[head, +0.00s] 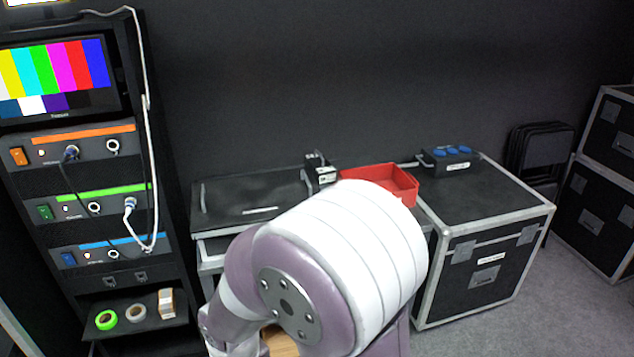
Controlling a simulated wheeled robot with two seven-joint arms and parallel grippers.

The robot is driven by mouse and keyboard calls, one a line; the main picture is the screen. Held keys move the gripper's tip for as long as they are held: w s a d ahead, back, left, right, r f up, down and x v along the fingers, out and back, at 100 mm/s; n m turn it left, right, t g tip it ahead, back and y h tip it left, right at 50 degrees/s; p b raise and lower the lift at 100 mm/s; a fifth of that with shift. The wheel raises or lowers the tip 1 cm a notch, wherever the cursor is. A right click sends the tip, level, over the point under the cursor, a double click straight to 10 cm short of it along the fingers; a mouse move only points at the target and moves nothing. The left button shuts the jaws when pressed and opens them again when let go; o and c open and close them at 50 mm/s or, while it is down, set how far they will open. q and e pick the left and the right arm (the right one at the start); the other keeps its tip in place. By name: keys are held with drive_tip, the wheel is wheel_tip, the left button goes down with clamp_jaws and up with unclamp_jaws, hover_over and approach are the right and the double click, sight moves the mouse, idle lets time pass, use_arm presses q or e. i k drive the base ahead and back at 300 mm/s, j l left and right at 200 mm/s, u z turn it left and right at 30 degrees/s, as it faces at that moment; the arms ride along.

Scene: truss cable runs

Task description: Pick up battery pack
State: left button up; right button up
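A small black block with a white label (319,168) stands at the back right of the black-topped table (240,198), beside the red tray. It may be the battery pack, but its label is too small to read. One of my arms, white and purple, fills the middle foreground and hides the front of the table and part of the red tray. Neither of my grippers can be made out. The arm's lower end runs down toward the bottom edge of the head view.
A red tray (402,187) stands right of the block. A black case (490,262) on the right carries a box with blue sockets (450,158). An equipment rack (95,185) with a hanging white cable stands left. Its low shelf holds tape rolls (106,319) and a small box (166,303).

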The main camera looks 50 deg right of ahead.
sight(324, 173)
drive_tip(key=z, duration=1.6)
drive_tip(key=u, duration=2.7)
drive_tip(key=z, duration=2.7)
drive_tip(key=i+l+u, duration=0.45)
drive_tip(key=i+l, duration=0.3)
drive_tip(key=i, duration=0.2)
drive_tip(key=i+l+u, duration=0.45)
drive_tip(key=i+l, duration=0.4)
drive_tip(key=l, duration=0.3)
